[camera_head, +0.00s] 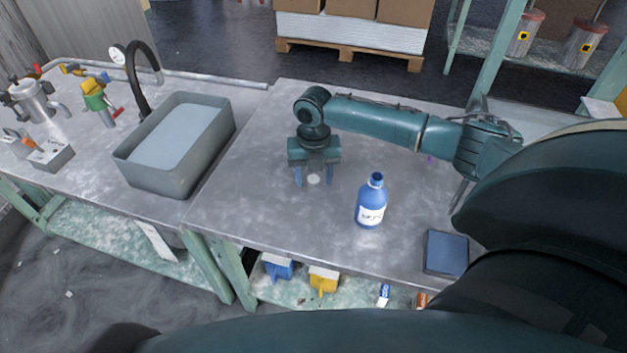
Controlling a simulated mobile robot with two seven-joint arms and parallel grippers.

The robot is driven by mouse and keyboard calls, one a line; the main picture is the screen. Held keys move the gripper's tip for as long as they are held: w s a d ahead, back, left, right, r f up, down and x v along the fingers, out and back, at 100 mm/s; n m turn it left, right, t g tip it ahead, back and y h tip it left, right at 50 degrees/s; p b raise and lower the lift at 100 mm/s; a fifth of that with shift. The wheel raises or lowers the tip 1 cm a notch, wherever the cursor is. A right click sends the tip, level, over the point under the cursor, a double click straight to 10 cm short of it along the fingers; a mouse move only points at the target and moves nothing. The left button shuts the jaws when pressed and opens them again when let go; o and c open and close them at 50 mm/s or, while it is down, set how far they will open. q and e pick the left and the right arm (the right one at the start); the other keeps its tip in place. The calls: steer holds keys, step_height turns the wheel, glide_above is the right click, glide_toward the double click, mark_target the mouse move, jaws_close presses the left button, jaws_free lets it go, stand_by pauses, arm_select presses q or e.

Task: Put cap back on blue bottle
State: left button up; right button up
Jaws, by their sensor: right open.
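The blue bottle (371,201) stands upright on the metal table, with a white label on its front and its neck uncovered. A small white round cap (313,180) lies on the table to the left of the bottle. My right gripper (313,182) points down over the cap, with one blue finger on each side of it. The fingers are open, and the cap shows between their tips. I cannot tell whether they touch the table. My left gripper is not in view.
A grey basin (180,180) stands left of the gripper. A dark blue box (446,252) lies at the table's front right. Taps and a metal pot (35,101) are at far left. The table between gripper and basin is clear.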

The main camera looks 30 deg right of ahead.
mark_target(314, 180)
steer(key=c, duration=1)
steer(key=shift+r, duration=0.1)
step_height(314, 180, up, 10)
steer(key=shift+f+p, duration=0.1)
steer(key=shift+p, duration=0.8)
